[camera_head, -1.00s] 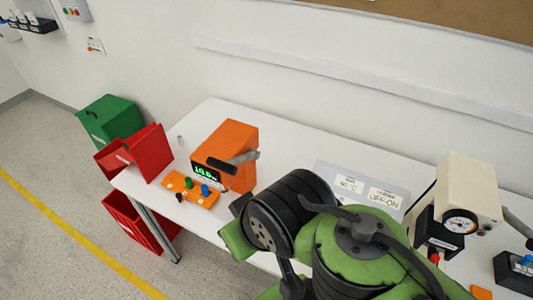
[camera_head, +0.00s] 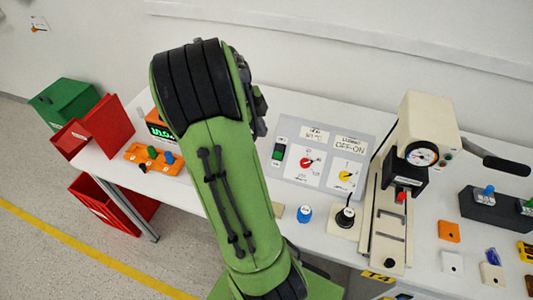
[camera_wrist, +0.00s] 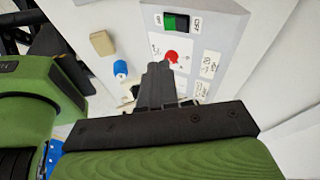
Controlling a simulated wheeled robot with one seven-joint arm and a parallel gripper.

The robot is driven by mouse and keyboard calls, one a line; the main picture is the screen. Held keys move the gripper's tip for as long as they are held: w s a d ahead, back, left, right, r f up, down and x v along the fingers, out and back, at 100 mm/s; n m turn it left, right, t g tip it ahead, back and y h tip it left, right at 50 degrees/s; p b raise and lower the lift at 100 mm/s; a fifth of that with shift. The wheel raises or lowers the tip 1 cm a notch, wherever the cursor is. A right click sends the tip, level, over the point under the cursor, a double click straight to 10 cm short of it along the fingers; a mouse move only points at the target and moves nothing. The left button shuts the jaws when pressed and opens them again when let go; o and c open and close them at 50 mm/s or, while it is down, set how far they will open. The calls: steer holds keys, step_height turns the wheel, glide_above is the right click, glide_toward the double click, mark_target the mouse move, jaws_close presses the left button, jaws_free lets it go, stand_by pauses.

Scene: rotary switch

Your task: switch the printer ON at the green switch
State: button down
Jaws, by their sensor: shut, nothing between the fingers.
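The green switch (camera_head: 279,152) is a green rocker in a dark frame at the left side of a grey panel (camera_head: 312,128) on the white table. It also shows at the top of the wrist view (camera_wrist: 176,22), with small labels at both ends. My gripper (camera_wrist: 160,68) is shut and empty in the wrist view. Its fingertips appear over the panel near the red knob (camera_wrist: 171,56), below the switch in the picture, apart from the switch. Which way the rocker is tipped I cannot tell.
The panel also carries a yellow knob (camera_head: 346,175). In front stand a blue cap (camera_head: 305,213) and a black knob on a base (camera_head: 345,216). A cream machine with a dial (camera_head: 427,130) stands right. An orange device (camera_head: 160,125) and red bins are left.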

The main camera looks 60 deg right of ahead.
steer(key=b, duration=0.3)
glide_toward(277, 157)
step_height(277, 157, down, 2)
steer(key=s, duration=0.2)
steer(key=shift+d+f, duration=0.25)
steer(key=shift+f, duration=0.35)
steer(key=shift+d+f, duration=0.25)
steer(key=shift+f, duration=0.4)
steer(key=shift+d+f, duration=0.25)
steer(key=shift+f, duration=0.35)
steer(key=shift+f+b, duration=0.45)
steer(key=shift+b, duration=0.55)
steer(key=shift+a+r+h, duration=0.15)
steer(key=shift+r+h, duration=0.1)
steer(key=shift+h, duration=0.15)
steer(key=shift+r+p, duration=0.4)
steer(key=shift+r, duration=0.4)
